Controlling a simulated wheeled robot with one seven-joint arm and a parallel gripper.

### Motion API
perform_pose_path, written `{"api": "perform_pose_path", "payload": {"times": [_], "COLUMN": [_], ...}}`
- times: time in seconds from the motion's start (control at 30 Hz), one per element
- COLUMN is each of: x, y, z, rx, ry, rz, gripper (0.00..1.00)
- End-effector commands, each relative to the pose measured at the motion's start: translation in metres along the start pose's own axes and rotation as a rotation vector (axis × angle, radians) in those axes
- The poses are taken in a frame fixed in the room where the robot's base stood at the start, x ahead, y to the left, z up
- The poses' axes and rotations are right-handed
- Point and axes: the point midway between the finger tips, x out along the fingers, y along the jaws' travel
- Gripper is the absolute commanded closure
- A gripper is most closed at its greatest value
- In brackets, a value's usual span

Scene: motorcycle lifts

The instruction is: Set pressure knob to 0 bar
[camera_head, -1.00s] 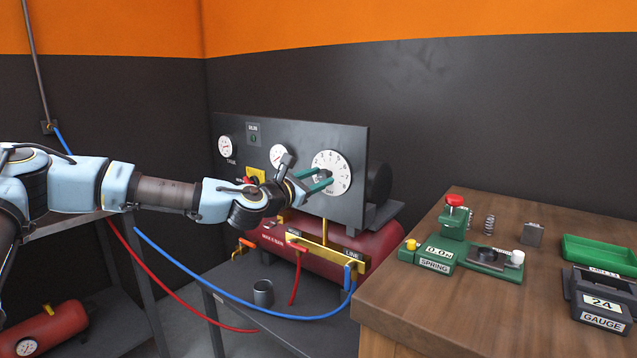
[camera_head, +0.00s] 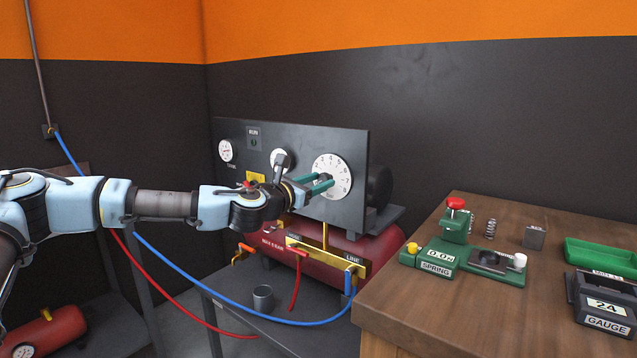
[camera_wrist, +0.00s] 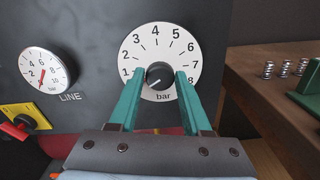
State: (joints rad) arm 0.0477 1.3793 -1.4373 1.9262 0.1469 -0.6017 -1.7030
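The pressure knob (camera_wrist: 160,75) is a dark round knob at the centre of a white dial (camera_wrist: 163,38) numbered to 8 bar. In the wrist view its light pointer mark points to the lower left, below the 1. My gripper (camera_wrist: 160,76) has two green fingers, one on each side of the knob. Their tips lie close to its edges, and I cannot tell whether they touch it. The left finger hides the dial's lower left part. In the head view my gripper (camera_head: 329,182) is in front of the dial (camera_head: 341,166), largely covering the knob.
The dark panel (camera_head: 230,181) also carries the line gauge (camera_wrist: 46,77) and a red switch (camera_wrist: 20,126) on a yellow plate. A red tank (camera_head: 290,257) with hoses lies below. A wooden bench (camera_head: 405,295) with spring tools stands at right.

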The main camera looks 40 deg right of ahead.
Motion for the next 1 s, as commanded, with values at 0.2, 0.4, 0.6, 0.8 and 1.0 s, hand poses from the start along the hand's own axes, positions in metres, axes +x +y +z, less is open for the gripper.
{"api": "perform_pose_path", "payload": {"times": [0.2,0.4,0.6,0.8,1.0], "x": [0.000,0.000,-0.010,-0.047,-0.085], "y": [0.000,0.000,0.000,0.001,0.000], "z": [0.000,0.000,-0.001,-0.003,-0.003], "rx": [0.001,0.002,0.003,0.002,0.002], "ry": [0.000,0.000,0.000,-0.001,0.000], "rz": [0.000,0.000,0.000,0.001,0.000], "gripper": [0.26,0.24,0.24,0.24,0.24]}}
